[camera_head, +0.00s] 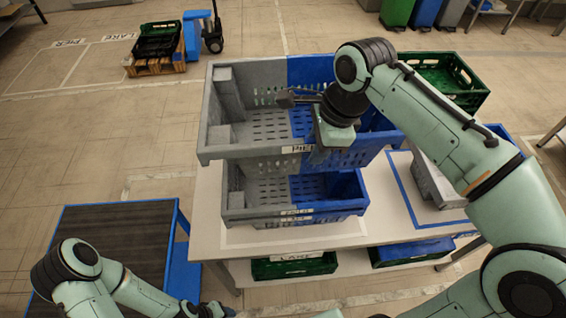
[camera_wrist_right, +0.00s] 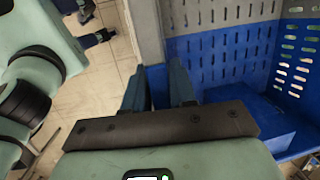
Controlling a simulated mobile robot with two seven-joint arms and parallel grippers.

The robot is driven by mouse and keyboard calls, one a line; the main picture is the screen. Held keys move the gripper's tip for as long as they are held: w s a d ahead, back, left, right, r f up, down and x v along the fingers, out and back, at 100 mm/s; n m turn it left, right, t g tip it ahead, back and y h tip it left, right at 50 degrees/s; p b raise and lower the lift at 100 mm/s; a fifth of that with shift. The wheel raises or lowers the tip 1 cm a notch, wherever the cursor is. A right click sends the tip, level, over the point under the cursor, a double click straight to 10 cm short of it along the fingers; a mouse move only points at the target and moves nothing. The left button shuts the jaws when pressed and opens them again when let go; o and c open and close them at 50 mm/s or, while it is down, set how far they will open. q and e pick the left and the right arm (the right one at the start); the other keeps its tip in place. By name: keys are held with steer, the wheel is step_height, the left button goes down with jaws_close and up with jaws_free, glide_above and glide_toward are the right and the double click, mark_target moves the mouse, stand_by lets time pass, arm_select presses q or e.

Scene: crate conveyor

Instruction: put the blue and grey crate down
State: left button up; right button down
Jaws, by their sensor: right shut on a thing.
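A blue and grey crate (camera_head: 222,120), grey on the left and blue on the right, is upright above a second blue and grey crate (camera_head: 232,205) on the white table (camera_head: 207,215). I cannot tell whether the upper crate rests on the lower one or hangs just above it. My right gripper (camera_head: 318,152) is shut on the upper crate's near wall; in the right wrist view its blue fingers (camera_wrist_right: 160,88) straddle that wall. My left gripper (camera_head: 208,310) is at the bottom edge, apart from the crates, mostly cut off; its jaws are unclear.
A green crate (camera_head: 440,72) stands behind on the right. A grey crate (camera_head: 438,180) sits near a blue-taped outline on the table's right. Green (camera_head: 293,267) and blue (camera_head: 410,252) crates are on the shelf below. A dark-topped blue platform (camera_head: 115,235) stands left.

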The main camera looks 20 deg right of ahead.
steer(key=shift+w, duration=0.1)
steer(key=f+b, duration=0.2)
steer(key=f, duration=1.2)
steer(key=shift+s+f, duration=0.15)
steer(key=shift+s, duration=0.05)
arm_select(q)
steer(key=shift+g, duration=0.3)
steer(key=shift+s+f+b, duration=0.5)
steer(key=shift+s+f, duration=1.35)
steer(key=shift+f, duration=0.15)
arm_select(e)
steer(key=shift+f, duration=2.6)
steer(key=shift+w, duration=0.1)
